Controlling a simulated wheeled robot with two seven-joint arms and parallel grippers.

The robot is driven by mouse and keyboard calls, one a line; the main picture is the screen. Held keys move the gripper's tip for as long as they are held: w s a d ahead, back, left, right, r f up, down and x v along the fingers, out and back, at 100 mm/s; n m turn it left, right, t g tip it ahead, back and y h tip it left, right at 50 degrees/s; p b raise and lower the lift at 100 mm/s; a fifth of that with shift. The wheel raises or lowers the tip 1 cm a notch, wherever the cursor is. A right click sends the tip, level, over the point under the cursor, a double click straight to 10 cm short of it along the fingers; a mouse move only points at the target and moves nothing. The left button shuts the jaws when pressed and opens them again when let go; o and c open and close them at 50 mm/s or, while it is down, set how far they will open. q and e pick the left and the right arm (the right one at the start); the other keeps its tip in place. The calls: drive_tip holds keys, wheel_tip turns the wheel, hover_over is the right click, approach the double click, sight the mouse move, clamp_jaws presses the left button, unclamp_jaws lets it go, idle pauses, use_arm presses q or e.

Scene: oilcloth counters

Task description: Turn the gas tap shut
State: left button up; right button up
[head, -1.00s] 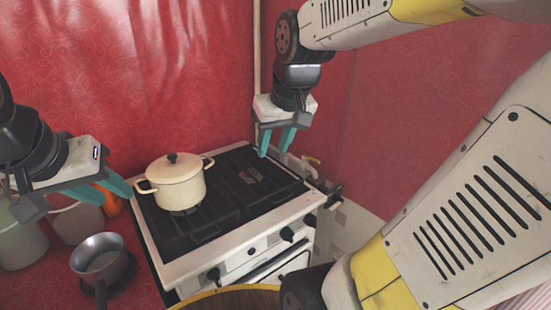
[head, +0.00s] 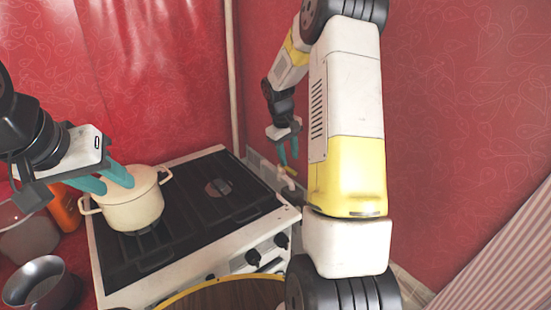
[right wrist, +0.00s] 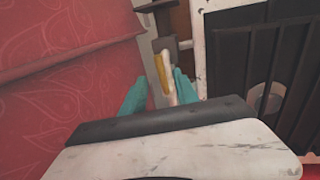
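The gas tap has a yellow lever (right wrist: 162,72) and a pale body, and it lies beyond my right fingers in the right wrist view. In the head view the tap (head: 287,180) is small and partly hidden, low by the wall behind the stove's right side. My right gripper (head: 289,160) is open just above it, teal fingers pointing down. In the right wrist view (right wrist: 158,88) the lever appears between the two spread fingers; I cannot tell whether they touch it. My left gripper (head: 110,184) is open and empty, its fingers overlapping the pot in the picture.
A dark saucepan (head: 40,284) and an orange container (head: 64,212) are at left. A round wooden item (head: 225,296) is in front of the stove. The red wall (head: 455,110) bounds the right side.

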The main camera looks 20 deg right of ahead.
sight(290, 170)
drive_tip(key=shift+w+d+f, duration=0.1)
drive_tip(key=shift+d+f, duration=0.1)
drive_tip(key=shift+f, duration=1)
drive_tip(key=shift+d+f, duration=0.2)
drive_tip(key=shift+f, duration=0.95)
drive_tip(key=shift+c, duration=0.3)
clamp_jaws()
